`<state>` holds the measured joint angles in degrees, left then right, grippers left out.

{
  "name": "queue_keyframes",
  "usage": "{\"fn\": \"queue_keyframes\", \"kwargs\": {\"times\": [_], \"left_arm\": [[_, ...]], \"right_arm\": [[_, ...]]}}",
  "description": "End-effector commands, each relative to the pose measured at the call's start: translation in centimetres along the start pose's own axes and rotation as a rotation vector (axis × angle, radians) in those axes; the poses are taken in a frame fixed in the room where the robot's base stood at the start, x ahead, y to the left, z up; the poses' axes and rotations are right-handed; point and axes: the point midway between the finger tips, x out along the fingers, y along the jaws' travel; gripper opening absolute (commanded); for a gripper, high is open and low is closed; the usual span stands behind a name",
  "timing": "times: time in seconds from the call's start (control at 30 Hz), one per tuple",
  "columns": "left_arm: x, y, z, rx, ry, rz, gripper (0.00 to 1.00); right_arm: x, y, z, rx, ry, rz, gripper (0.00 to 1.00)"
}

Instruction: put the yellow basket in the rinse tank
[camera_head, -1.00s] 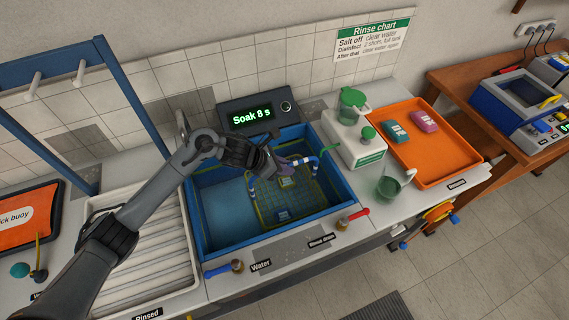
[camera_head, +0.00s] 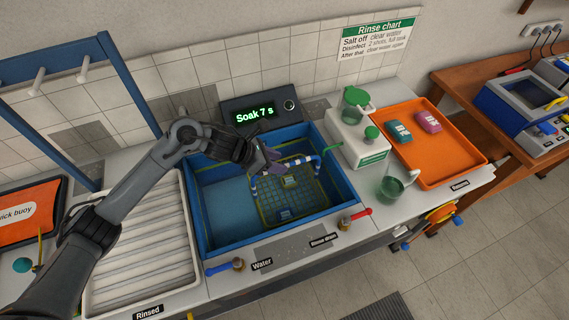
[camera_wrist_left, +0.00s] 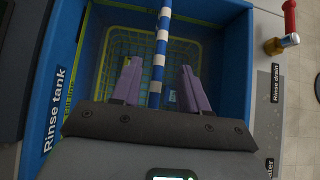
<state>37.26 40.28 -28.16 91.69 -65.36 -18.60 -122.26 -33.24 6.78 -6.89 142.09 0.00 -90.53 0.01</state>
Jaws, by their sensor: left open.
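The yellow basket (camera_head: 300,205), a wire mesh with a blue-and-white striped handle (camera_head: 312,160), sits inside the blue rinse tank (camera_head: 345,186). Small items lie in the basket. My left gripper (camera_head: 268,163) is open above the tank, by the left part of the handle. In the left wrist view the striped handle (camera_wrist_left: 162,40) runs between the spread purple fingers of the gripper (camera_wrist_left: 160,75), apart from both. The basket's mesh (camera_wrist_left: 128,45) shows below, partly hidden by the gripper. My right gripper is not in view.
A display (camera_head: 257,114) behind the tank reads "Soak 7 s". A ribbed drainer (camera_head: 150,255) lies left of the tank. A dispenser (camera_head: 358,140), a jug (camera_head: 390,188) and an orange tray (camera_head: 460,165) stand to the right. Water (camera_head: 238,265) and drain (camera_head: 345,223) valves line the front.

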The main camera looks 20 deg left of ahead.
Motion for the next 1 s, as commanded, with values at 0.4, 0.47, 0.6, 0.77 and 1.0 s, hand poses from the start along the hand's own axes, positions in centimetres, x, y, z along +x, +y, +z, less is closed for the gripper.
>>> {"fn": "queue_keyframes", "kwargs": {"times": [0.4,0.47,0.6,0.77,1.0], "left_arm": [[-6.2,0.0,0.0,0.001,0.0,0.001,0.44],[-6.6,0.0,-0.1,0.001,0.001,0.001,0.44],[-7.0,0.0,0.0,-0.001,0.001,0.0,0.44],[-7.0,-0.1,0.0,-0.001,0.001,0.0,0.44],[-7.0,0.0,0.0,0.0,0.001,0.0,0.44]], "right_arm": [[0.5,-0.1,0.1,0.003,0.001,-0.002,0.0],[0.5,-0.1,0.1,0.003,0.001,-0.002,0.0],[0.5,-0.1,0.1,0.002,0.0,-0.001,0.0],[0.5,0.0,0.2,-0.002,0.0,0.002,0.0],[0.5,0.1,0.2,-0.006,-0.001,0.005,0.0]]}}
